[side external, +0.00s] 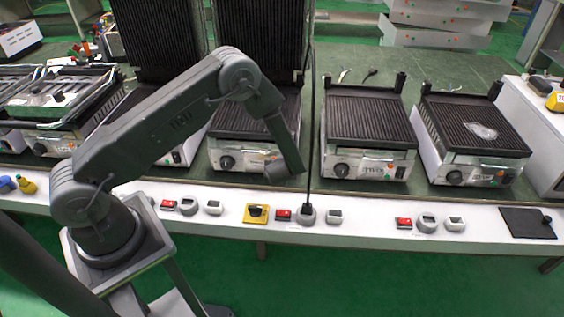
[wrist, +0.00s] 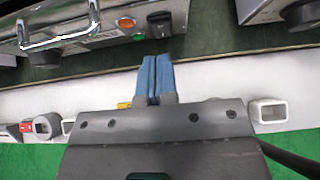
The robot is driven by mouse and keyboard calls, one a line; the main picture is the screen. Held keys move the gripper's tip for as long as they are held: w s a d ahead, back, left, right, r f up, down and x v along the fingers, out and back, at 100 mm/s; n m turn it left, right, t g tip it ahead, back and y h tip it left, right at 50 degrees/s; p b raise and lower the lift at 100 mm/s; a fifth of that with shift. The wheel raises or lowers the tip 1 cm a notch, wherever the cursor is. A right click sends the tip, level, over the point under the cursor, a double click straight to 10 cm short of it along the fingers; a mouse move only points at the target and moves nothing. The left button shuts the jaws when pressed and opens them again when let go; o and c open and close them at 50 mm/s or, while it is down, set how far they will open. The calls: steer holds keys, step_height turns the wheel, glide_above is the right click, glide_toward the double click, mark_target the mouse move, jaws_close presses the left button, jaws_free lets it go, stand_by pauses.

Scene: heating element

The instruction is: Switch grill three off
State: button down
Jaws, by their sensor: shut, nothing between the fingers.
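My gripper (wrist: 155,62) is shut and empty. Its blue fingers lie together above the white ledge, apart from the controls, with their tips toward a grill front. In the side external view, my wrist is in front of the open-lidded grill (side external: 228,130), and the fingertips are not clear. That grill has a dark knob (side external: 227,162). Red switches sit on the ledge at left (side external: 168,204), middle (side external: 283,214) and right (side external: 404,223). A yellow plate with a black knob (side external: 256,214) is left of the middle switch. I cannot read which grill is three, or the switch positions.
Two flat grills (side external: 369,120) (side external: 475,128) stand to the right. A thin black upright line (side external: 311,110) runs down to a grey round fitting (side external: 306,215). The white ledge (side external: 370,212) has bare stretches between the control groups. A black pad (side external: 525,222) lies at its right end.

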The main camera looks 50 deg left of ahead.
steer(key=s+d+r, duration=0.3)
steer(key=r, duration=0.3)
steer(key=shift+s+d+r, duration=0.2)
steer(key=shift+d+r, duration=0.05)
steer(key=shift+r, duration=0.05)
steer(key=s+r+n+g, duration=0.2)
steer(key=s+r+n, duration=0.4)
steer(key=r, duration=0.4)
steer(key=s+r+n+g, duration=0.1)
steer(key=s+r+n, duration=0.4)
steer(key=r+n, duration=0.4)
steer(key=s+d+r+n+h, duration=0.3)
steer(key=s+r+n, duration=0.2)
steer(key=s+n, duration=0.1)
steer(key=s+d+r+n+t+h, duration=0.1)
steer(key=s+d+r+n+h, duration=0.3)
steer(key=s, duration=0.4)
steer(key=shift+d+r+n, duration=0.3)
steer(key=shift+r+n, duration=0.55)
steer(key=shift+n, duration=0.15)
